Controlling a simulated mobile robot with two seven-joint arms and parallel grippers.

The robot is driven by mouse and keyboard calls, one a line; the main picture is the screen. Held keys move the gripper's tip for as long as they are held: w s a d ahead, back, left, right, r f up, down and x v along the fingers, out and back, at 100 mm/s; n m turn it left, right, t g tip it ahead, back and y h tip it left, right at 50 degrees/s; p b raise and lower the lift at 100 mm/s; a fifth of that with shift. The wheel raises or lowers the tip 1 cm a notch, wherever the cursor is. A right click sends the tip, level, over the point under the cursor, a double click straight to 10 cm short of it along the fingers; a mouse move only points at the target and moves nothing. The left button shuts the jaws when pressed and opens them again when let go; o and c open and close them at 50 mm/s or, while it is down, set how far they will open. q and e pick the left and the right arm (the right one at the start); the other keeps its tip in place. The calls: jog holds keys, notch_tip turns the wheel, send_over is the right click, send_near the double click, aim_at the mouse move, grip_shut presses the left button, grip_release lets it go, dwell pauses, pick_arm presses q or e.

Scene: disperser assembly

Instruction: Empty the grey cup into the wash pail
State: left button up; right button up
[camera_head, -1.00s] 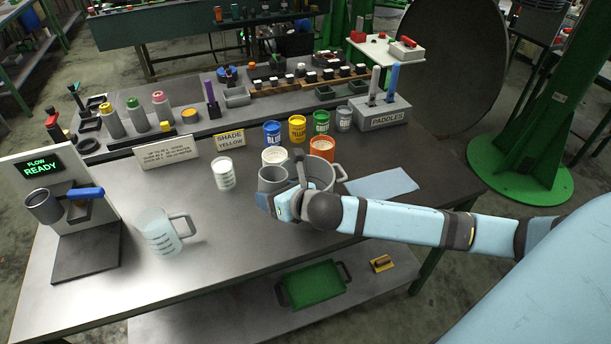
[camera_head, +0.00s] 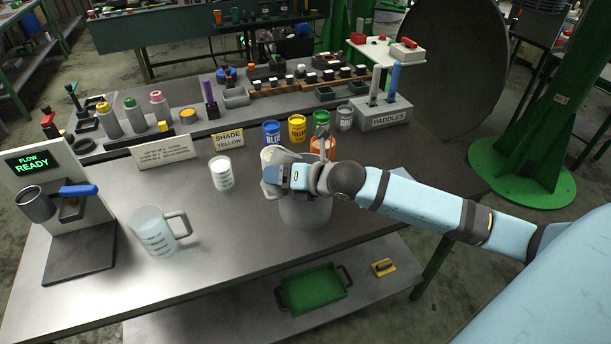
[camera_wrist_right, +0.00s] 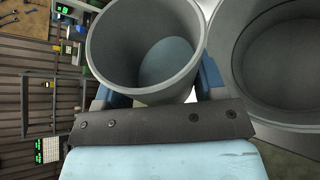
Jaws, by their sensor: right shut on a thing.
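My right gripper (camera_head: 273,180) is shut on the grey cup (camera_wrist_right: 105,55), which sits between its blue fingers in the right wrist view. The cup's mouth faces that camera; its inside is grey with a smooth bluish-grey area at the bottom, and I cannot tell whether that is liquid. In the head view the gripper and wrist hide most of the cup. The wash pail (camera_head: 305,213), a wider grey vessel, stands on the table below my wrist. In the right wrist view the pail (camera_wrist_right: 275,112) is open, right beside the cup. My left gripper is out of view.
A frosted jug (camera_head: 152,232) and a white-filled beaker (camera_head: 221,174) stand to the left. Blue (camera_head: 271,134), yellow (camera_head: 297,129) and other paint cans stand behind my gripper, near the paddle block (camera_head: 380,114).

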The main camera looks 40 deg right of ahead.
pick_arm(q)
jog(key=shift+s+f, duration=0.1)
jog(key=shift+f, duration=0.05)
pick_arm(e)
jog(key=shift+r, duration=0.35)
jog(key=shift+r+m, duration=0.15)
jog(key=shift+m, duration=0.25)
pick_arm(q)
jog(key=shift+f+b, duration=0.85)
jog(key=shift+b, duration=0.1)
pick_arm(e)
jog(key=shift+f+m+y, duration=0.35)
jog(key=shift+m+y, duration=0.25)
jog(key=shift+y, duration=0.1)
pick_arm(q)
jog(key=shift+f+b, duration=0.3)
jog(key=shift+b, duration=0.2)
pick_arm(e)
jog(key=shift+f+m+y, duration=0.25)
jog(key=shift+m+y, duration=0.15)
jog(key=shift+m, duration=0.2)
pick_arm(q)
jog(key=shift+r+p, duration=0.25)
jog(key=shift+p, duration=0.1)
pick_arm(e)
jog(key=shift+d+r+m+y, duration=0.1)
jog(key=shift+r+m+y, duration=0.3)
jog(key=shift+r+m, duration=0.15)
